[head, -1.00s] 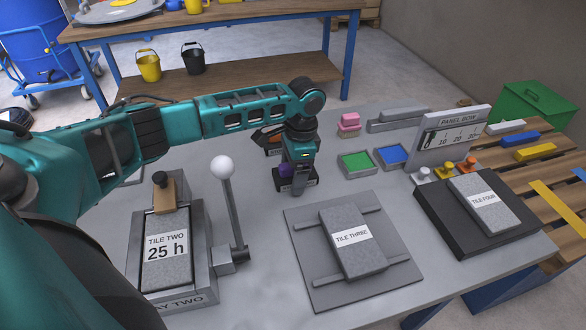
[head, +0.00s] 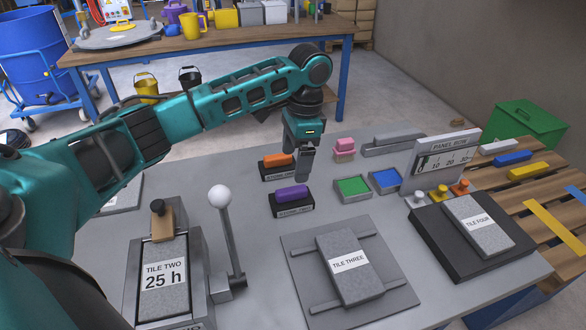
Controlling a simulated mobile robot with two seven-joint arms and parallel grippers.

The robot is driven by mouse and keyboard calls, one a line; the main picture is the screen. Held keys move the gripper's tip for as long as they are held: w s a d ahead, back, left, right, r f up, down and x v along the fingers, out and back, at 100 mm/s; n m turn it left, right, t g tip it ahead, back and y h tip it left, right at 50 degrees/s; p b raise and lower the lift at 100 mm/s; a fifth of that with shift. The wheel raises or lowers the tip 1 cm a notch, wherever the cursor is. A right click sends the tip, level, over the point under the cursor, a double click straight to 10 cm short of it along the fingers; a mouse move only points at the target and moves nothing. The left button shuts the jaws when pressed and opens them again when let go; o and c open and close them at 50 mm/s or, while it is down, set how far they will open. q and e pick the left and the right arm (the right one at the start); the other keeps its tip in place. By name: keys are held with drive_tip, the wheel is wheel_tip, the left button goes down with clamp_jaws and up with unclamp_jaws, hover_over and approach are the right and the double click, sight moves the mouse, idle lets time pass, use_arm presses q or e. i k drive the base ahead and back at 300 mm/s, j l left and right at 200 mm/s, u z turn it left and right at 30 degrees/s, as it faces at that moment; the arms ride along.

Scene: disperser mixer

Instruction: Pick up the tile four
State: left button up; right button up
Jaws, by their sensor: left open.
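Tile four (head: 478,226) is a grey speckled slab with a white "TILE FOUR" label. It lies on a dark block (head: 440,244) at the right end of the grey table. My left gripper (head: 303,170) points down above the table's middle, well to the left of tile four. It is open, with nothing seen between its fingers. It is just behind the purple block (head: 292,194) on its labelled stone base. My right gripper is not in view.
Tile three (head: 350,268) lies on a grey plate with two bars. Tile two (head: 165,278) sits in a holder beside a white-knobbed lever (head: 227,240).

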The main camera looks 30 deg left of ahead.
sight(486, 237)
drive_tip(key=k+l, duration=1.15)
drive_tip(key=k, duration=0.15)
